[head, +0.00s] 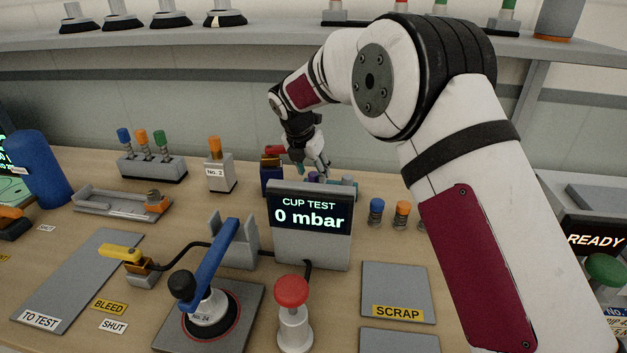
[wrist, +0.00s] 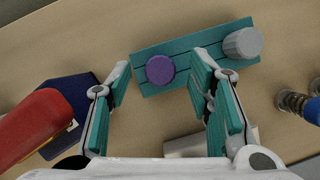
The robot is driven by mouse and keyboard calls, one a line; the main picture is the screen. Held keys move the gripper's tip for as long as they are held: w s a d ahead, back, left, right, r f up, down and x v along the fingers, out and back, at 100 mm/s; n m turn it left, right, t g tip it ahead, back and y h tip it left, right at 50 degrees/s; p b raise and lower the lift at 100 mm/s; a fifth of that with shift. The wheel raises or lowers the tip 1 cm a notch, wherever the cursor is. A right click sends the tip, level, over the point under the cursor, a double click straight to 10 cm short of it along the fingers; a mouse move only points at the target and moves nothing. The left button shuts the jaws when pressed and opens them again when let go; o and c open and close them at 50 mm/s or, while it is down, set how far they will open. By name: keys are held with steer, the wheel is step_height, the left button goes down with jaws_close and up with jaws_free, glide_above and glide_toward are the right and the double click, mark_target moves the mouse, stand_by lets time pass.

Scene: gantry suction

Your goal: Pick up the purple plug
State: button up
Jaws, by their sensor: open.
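The purple plug (wrist: 160,70) shows in the wrist view as a round purple top on the left part of a teal, grooved holder (wrist: 206,69). My gripper (wrist: 160,85) is open, with its teal-padded fingers apart on either side of the plug in that view. I cannot tell how far above the plug the fingertips are. In the head view my gripper (head: 312,170) is at the back of the table, behind the cup test display, which hides part of the holder.
A grey cylinder (wrist: 243,44) stands on the holder's right end. A red-topped part on a dark blue base (wrist: 75,112) lies close left of my gripper. The cup test display (head: 308,218) stands in front. Blue and orange spring cups (head: 376,209) stand to the right.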

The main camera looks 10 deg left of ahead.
steer(key=shift+w+d+f, duration=0.1)
steer(key=shift+w+f, duration=0.05)
steer(key=shift+f, duration=0.25)
jaws_close()
steer(key=shift+r, duration=0.15)
